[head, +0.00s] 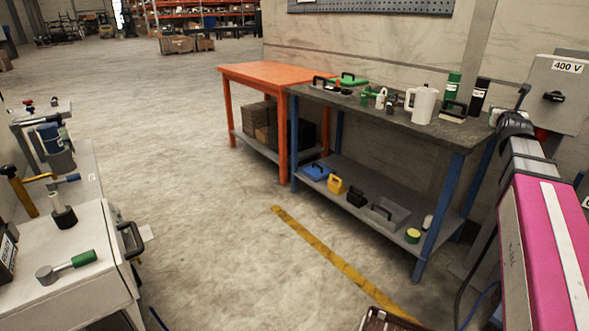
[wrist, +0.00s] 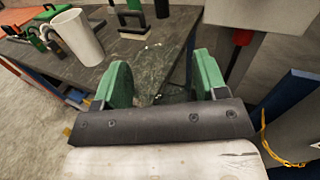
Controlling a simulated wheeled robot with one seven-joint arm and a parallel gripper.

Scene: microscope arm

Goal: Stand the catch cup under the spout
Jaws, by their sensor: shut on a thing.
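My gripper shows in the wrist view with two green fingers (wrist: 162,82) wide apart. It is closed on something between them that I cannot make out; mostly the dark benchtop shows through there. It is near the right end of the bench. I cannot tell which thing is the catch cup. A white jug (head: 422,105) stands upright on the bench and also shows in the wrist view (wrist: 78,38), left of my fingers and apart from them. A blue device (head: 50,140) stands on the left bench; I cannot make out a spout for certain.
The grey bench (head: 385,118) holds green and black bottles (head: 479,97), a green-lidded item and several small things. Its lower shelf holds blue, yellow and grey items. An orange table (head: 262,72) adjoins it. A 400 V box (head: 556,95) is at right. The middle floor is clear.

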